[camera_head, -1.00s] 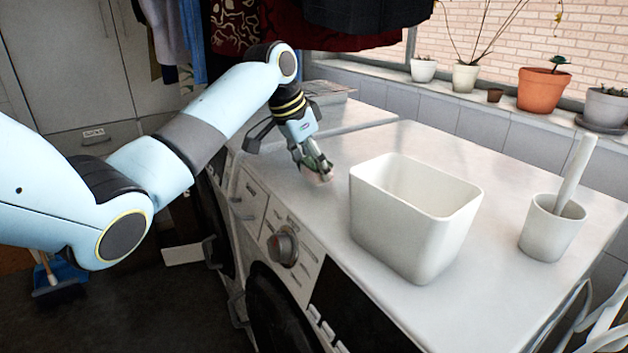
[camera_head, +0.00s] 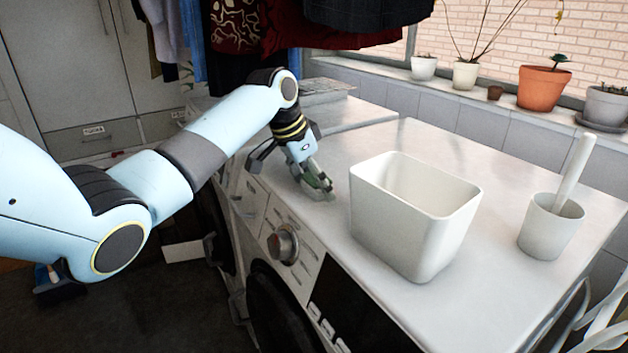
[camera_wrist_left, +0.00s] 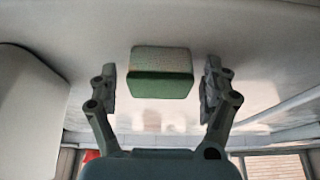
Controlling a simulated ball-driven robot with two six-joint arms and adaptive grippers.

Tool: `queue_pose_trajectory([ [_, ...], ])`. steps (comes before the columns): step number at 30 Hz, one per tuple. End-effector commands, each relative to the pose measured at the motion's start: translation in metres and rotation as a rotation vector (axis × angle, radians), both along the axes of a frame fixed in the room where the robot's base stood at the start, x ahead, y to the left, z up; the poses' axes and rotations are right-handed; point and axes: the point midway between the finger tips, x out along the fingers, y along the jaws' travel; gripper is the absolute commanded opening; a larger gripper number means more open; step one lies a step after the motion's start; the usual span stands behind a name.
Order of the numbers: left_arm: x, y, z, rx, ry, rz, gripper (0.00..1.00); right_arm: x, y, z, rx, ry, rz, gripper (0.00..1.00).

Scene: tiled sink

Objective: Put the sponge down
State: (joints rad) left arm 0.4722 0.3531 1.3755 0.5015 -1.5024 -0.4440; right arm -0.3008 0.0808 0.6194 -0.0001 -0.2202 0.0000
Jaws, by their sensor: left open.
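The sponge (camera_wrist_left: 161,73) is a small block with a green side and a paler side. In the left wrist view it sits between the two fingers of my left gripper (camera_wrist_left: 160,82), with a gap on each side. The fingers are open and apart from it. The sponge appears to rest on the white machine top. In the head view my left gripper (camera_head: 316,186) is low over the front part of that top, left of the white bin. There the fingers largely hide the sponge. My right gripper is out of view.
The white open bin (camera_head: 412,235) stands just right of my left gripper; a pale wall of it shows in the wrist view. A white cup (camera_head: 546,236) with a handled tool is farther right. Plant pots (camera_head: 541,90) line the sill. The top behind the gripper is clear.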

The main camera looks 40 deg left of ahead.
Motion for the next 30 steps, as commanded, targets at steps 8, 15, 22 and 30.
queue_pose_trajectory([
  [8, -0.005, 0.003, 0.017, 0.001, -0.003, 0.000, 0.82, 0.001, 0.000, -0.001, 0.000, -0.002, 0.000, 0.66],
  [15, -0.024, 0.012, 0.067, 0.004, -0.004, 0.000, 0.82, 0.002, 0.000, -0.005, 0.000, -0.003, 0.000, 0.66],
  [22, -0.038, 0.017, 0.104, 0.002, -0.002, 0.000, 0.82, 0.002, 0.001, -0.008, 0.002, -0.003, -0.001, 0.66],
  [30, -0.042, 0.018, 0.114, 0.000, 0.000, 0.000, 0.82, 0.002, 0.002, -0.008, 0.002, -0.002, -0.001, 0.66],
])
